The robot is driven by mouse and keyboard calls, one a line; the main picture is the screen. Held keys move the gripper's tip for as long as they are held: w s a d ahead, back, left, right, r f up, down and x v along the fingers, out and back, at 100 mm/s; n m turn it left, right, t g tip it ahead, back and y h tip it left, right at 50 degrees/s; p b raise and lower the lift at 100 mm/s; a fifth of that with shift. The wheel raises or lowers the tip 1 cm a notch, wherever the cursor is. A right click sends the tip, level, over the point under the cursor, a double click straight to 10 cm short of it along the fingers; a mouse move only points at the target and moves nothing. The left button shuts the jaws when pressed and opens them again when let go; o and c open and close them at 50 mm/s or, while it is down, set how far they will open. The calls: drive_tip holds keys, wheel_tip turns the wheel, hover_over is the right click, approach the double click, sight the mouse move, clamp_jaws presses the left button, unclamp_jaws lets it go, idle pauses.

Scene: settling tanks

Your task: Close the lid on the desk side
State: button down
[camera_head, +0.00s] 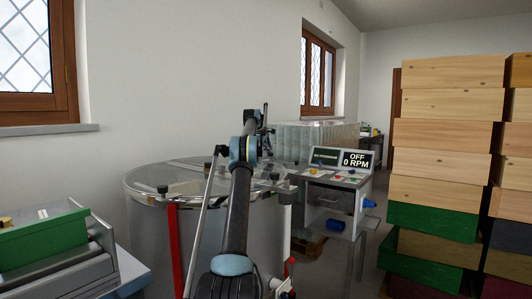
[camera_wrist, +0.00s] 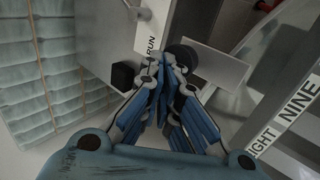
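A round metal tank (camera_head: 150,215) stands in the middle of the head view, with clear lid panels (camera_head: 185,178) across its top. Dark fittings sit on the rim and crossbar. The panels' edges are hard to see, so I cannot tell which lid is raised. My arm reaches over the tank from the front and hides part of its right side. My gripper (camera_head: 262,122) is small and edge-on there. In the wrist view my gripper (camera_wrist: 164,82) has its fingers drawn together, with nothing visible between them. A dark round knob (camera_wrist: 183,56) shows just beyond the fingertips, contact unclear.
A control box (camera_head: 335,180) reading OFF, 0 RPM stands right of the tank. Stacked wooden and green boxes (camera_head: 440,160) fill the right. A bench with a green box (camera_head: 42,240) is at the left. A wrapped stack (camera_head: 315,134) stands behind.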

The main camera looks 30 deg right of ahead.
drive_tip(key=v, duration=1.2)
drive_tip(key=shift+s+f, duration=0.1)
